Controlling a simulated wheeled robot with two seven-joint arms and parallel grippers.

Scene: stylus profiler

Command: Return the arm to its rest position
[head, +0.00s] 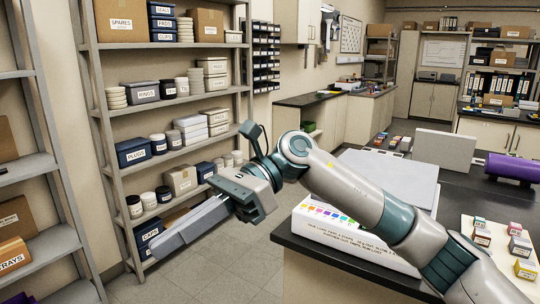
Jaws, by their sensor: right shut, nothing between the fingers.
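My right arm (358,190) reaches in from the lower right, across the dark bench and out over the floor. Its right gripper (160,246) points down and left, in front of the shelving. Its long grey fingers lie together, shut, with nothing held between them. The gripper appears clear of the shelves and the bench, in open air. My left arm and gripper are not in view. No part that I can clearly identify as a stylus profiler arm shows; my right arm hides part of the bench.
A tall rack (103,150) of labelled boxes and jars stands behind the gripper. A grey panel (443,150), a purple cylinder (512,168) and small boxes (483,237) are on the bench (405,290).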

